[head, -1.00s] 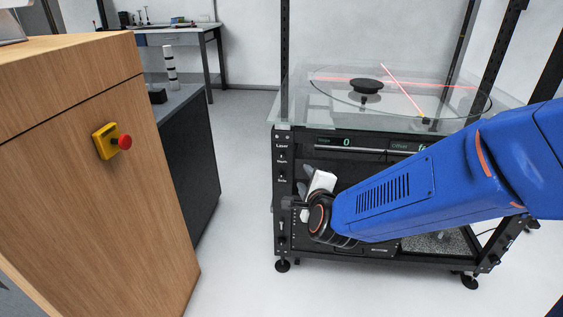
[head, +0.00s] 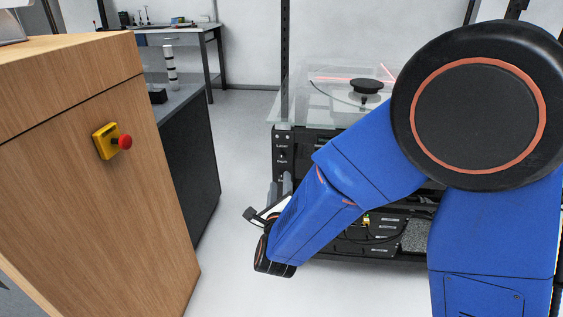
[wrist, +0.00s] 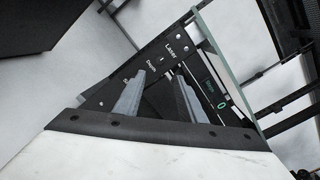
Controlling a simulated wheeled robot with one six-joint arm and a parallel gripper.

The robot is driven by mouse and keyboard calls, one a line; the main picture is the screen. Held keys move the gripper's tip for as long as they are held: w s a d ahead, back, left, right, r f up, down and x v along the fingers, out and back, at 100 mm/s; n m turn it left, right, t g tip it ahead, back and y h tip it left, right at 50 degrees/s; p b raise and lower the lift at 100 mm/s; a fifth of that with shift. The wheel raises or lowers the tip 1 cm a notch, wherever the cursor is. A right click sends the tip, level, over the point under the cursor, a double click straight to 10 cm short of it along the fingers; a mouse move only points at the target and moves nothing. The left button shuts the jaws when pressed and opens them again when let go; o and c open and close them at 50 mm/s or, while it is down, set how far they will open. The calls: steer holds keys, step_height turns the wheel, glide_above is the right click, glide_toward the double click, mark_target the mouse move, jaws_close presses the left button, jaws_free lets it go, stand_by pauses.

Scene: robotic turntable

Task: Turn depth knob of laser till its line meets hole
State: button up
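The laser's control panel is the dark strip (wrist: 152,58) on the rack post; in the wrist view it carries the labels "Laser" and "Depth" and small round marks. I cannot tell which mark is the depth knob. My gripper (wrist: 161,76) is open, its two grey fingers apart with nothing between them, pointing toward this strip. In the head view the gripper is low at the rack's left front, partly behind my arm. A red laser line (head: 340,78) crosses the glass turntable top, with another short red line (head: 388,72). I cannot make out the hole.
A black round piece (head: 367,86) stands on the glass top. A display (wrist: 222,106) reads 0 beside the right finger. A wooden cabinet (head: 80,200) with a red button (head: 125,142) stands left, with clear floor between it and the rack. My arm hides much of the rack.

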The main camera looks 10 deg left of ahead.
mark_target(282, 158)
steer(key=w, duration=0.4)
steer(key=w+a, duration=0.1)
steer(key=w, duration=0.8)
steer(key=shift+a, duration=0.4)
jaws_close()
